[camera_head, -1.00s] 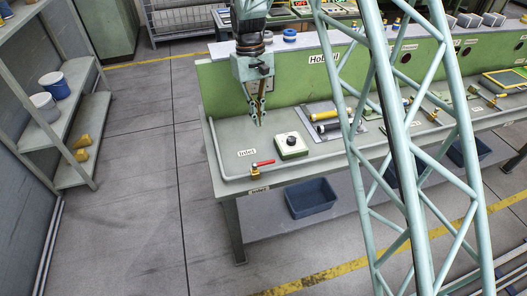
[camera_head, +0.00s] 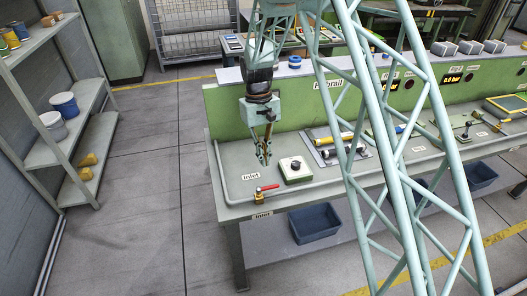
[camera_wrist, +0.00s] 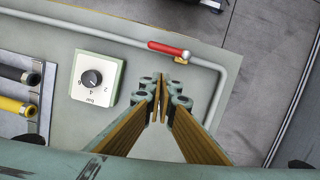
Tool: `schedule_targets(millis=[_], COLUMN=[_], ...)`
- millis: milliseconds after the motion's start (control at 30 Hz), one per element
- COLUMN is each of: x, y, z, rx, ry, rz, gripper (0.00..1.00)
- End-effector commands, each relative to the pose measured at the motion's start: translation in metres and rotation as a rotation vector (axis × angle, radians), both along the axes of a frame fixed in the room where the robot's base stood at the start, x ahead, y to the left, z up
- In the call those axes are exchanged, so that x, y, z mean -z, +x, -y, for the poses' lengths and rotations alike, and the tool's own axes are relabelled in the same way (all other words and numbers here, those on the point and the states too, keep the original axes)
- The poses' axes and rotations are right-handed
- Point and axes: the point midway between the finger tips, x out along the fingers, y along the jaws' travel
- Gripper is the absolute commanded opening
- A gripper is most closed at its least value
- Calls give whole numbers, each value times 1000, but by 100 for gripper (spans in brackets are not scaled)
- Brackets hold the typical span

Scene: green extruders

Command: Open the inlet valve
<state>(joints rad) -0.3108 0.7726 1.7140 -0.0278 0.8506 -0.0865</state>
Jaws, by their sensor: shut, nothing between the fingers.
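The inlet valve has a red lever handle (camera_head: 267,188) on a brass body (camera_head: 259,197), on a grey pipe (camera_head: 222,172) at the front left of the bench.
A white dial box (camera_head: 295,169) stands right of my gripper and also shows in the wrist view (camera_wrist: 98,78). Black and yellow cylinders (camera_head: 335,139) lie on a plate further right. A green panel (camera_head: 290,108) stands behind. A blue bin (camera_head: 315,223) sits below the bench.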

Motion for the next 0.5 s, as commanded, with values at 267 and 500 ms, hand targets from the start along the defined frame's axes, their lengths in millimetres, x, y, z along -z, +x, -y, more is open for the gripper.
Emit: schedule_targets(millis=[267, 500], x=[35, 48], y=[-9, -28], z=[4, 12], rx=[0, 0], ry=[-1, 0], rz=[-2, -1], gripper=[0, 0])
